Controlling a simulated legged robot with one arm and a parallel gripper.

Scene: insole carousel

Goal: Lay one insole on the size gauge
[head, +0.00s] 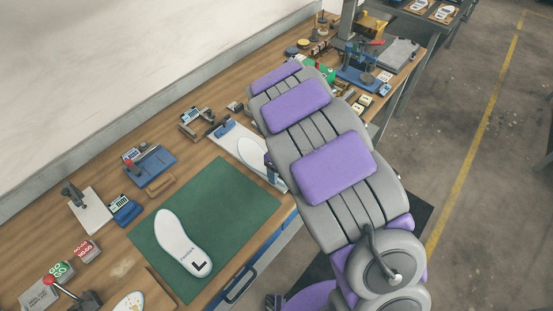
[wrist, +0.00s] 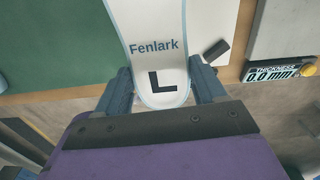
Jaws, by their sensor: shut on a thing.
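My gripper (wrist: 162,75) is shut on a white insole (wrist: 160,40) marked Fenlark and L, with one dark blue finger at each side of its lettered end. In the head view the same insole (head: 253,152) shows beside my arm, which hides most of the gripper. It is over the size gauge (head: 227,137), a white plate with a blue stop at its far end, and lies roughly lengthwise along it. I cannot tell whether it touches the plate. A second white insole (head: 182,244), also marked L, lies flat on the green mat.
The green mat (head: 235,196) is left of the gauge. A thickness gauge with a 0.0 mm display (wrist: 272,72) stands close on the right in the wrist view. Blue-based tools (head: 150,166) stand along the wall side. The bench edge is close to my gripper.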

